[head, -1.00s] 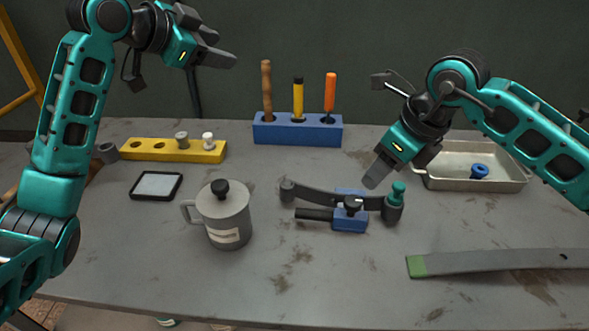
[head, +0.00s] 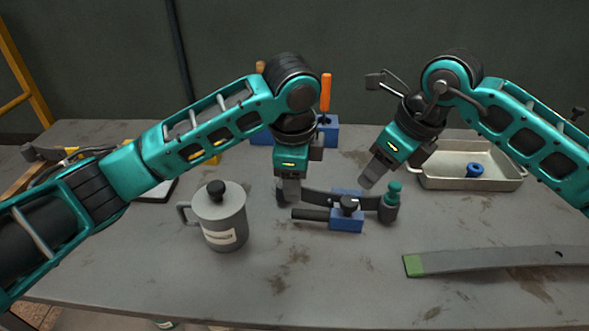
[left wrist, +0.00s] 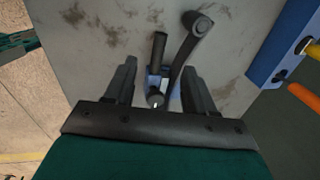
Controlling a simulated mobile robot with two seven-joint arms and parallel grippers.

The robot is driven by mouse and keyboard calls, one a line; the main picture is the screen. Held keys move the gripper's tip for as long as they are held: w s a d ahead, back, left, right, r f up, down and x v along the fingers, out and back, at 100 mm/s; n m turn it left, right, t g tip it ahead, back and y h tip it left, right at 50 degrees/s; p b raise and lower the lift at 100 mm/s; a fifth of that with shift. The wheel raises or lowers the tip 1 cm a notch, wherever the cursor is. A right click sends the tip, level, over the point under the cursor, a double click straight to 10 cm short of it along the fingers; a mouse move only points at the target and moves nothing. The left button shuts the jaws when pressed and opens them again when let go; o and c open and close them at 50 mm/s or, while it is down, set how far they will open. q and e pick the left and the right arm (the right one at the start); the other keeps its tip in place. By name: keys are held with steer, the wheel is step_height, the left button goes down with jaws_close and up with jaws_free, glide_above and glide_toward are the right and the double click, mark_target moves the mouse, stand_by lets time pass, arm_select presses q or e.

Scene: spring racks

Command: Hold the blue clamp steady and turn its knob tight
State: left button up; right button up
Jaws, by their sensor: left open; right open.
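The blue clamp (head: 346,222) lies mid-table with a black knob (head: 349,204) on top and a black handle (head: 310,214) pointing left. A dark curved spring strip (head: 318,197) passes through it, with a teal-topped post (head: 393,190) at its right end. My left gripper (head: 289,190) is open, pointing down at the strip's left end and partly hiding it. In the left wrist view, the clamp's knob (left wrist: 155,99) shows between the open fingers (left wrist: 158,88); I cannot tell any contact. My right gripper (head: 369,178) is open, above and behind the clamp's right side, apparently empty.
A grey lidded mug (head: 219,220) stands left of the clamp. A metal tray (head: 440,183) with a blue ring (head: 475,170) is at the right. A green-tipped flat strip (head: 490,261) lies front right. A blue tool rack (head: 330,134) is behind. The front middle is clear.

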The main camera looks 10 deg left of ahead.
mark_target(296, 211)
arm_select(q)
steer(key=f, duration=0.4)
steer(key=w+f, duration=0.1)
steer(key=f, duration=0.2)
steer(key=w+f, duration=0.1)
steer(key=f, duration=0.3)
steer(key=shift+w+a+f, duration=0.1)
steer(key=shift+w+f, duration=0.1)
steer(key=shift+f, duration=0.15)
jaws_close()
